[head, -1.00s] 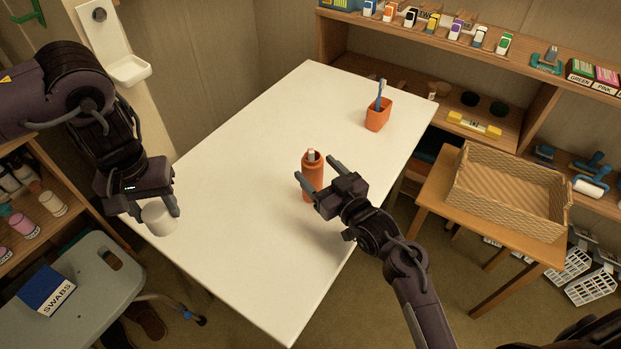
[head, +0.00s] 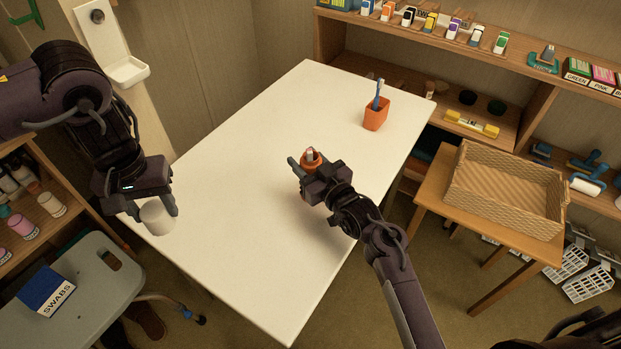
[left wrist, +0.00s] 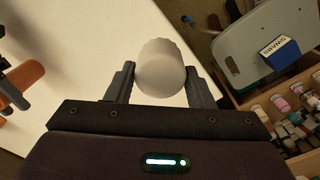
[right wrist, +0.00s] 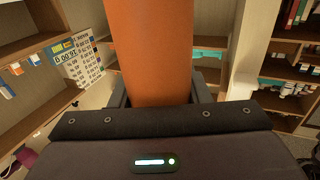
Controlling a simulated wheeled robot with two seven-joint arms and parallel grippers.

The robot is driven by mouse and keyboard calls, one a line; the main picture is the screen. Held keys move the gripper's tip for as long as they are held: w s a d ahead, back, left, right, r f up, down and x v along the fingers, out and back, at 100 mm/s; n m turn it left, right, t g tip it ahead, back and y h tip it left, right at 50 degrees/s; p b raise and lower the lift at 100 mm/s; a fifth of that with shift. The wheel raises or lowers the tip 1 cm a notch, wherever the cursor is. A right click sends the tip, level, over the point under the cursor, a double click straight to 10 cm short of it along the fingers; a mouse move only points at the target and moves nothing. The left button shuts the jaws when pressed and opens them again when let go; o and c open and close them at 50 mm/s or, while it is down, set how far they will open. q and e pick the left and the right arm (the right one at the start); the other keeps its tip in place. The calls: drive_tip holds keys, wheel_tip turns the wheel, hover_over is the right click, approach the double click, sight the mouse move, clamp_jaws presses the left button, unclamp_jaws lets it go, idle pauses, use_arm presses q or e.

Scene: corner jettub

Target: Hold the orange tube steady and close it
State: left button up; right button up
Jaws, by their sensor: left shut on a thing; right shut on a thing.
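The orange tube (head: 311,157) stands on the white table, mostly hidden behind my right gripper (head: 308,178). A pale item shows at its open top. In the right wrist view the orange tube (right wrist: 150,50) fills the space between the fingers of my right gripper (right wrist: 160,95), which is shut on it. My left gripper (head: 158,207) is shut on a white round cap (head: 157,218), held over the table's left edge. The white cap (left wrist: 161,70) also shows between the fingers of my left gripper (left wrist: 160,82). The cap is well apart from the tube.
An orange cup (head: 376,114) with a blue toothbrush stands at the table's far right. The white table (head: 235,200) is otherwise clear. A wicker basket (head: 510,190) sits on a side table at right. A grey stool with a swabs box (head: 47,289) stands at lower left.

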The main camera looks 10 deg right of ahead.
drive_tip(key=shift+c, duration=1.1)
drive_tip(key=shift+r, duration=0.1)
use_arm(q)
drive_tip(key=shift+r+p, duration=0.35)
drive_tip(key=shift+p, duration=0.05)
use_arm(e)
wheel_tip(320, 180, up, 20)
